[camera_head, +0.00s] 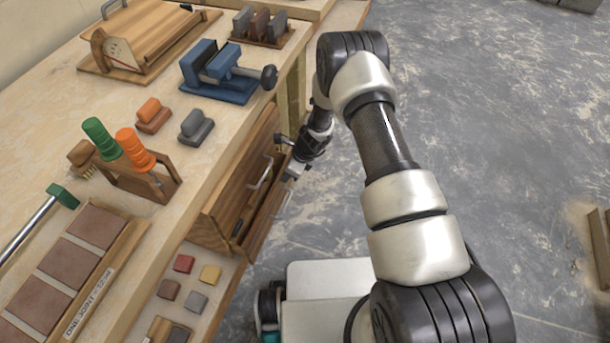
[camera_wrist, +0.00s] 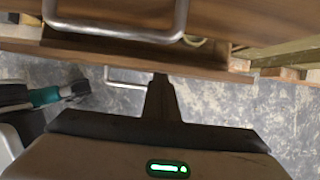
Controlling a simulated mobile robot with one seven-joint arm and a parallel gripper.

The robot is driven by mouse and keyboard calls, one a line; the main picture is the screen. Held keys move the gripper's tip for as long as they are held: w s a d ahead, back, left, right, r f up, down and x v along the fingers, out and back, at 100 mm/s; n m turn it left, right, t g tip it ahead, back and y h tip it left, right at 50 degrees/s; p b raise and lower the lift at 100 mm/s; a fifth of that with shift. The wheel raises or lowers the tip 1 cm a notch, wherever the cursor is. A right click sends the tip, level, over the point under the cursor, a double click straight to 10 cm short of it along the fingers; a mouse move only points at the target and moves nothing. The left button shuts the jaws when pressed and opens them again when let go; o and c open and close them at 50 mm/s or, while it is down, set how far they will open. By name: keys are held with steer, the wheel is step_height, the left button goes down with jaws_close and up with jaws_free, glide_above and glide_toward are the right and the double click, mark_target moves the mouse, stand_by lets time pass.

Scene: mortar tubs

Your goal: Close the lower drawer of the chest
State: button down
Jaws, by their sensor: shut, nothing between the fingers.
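The wooden chest (camera_head: 212,233) stands under the workbench. Its upper drawer (camera_head: 241,172) has a metal bar handle and looks shut. The lower drawer (camera_head: 263,222) is pulled out a little, with its front standing away from the chest and a narrow gap showing its inside. Its handle (camera_head: 284,202) faces the open floor. My gripper (camera_head: 293,172) is shut and empty, near the far end of the lower drawer's front. In the wrist view the closed fingertips (camera_wrist: 160,80) are beside the lower drawer's front edge (camera_wrist: 130,58); I cannot tell whether they touch.
The bench top (camera_head: 120,200) carries a blue vise (camera_head: 225,75), orange and green-handled tools and tiles. Small coloured blocks (camera_head: 190,280) lie on a lower shelf beside the chest. A bench leg (camera_head: 296,95) stands beyond the chest. The grey floor (camera_head: 500,130) to the right is mostly clear.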

steer(key=shift+w+a, duration=0.25)
steer(key=shift+a, duration=0.3)
steer(key=shift+w+a, duration=0.2)
steer(key=shift+a, duration=0.3)
steer(key=shift+d, duration=0.1)
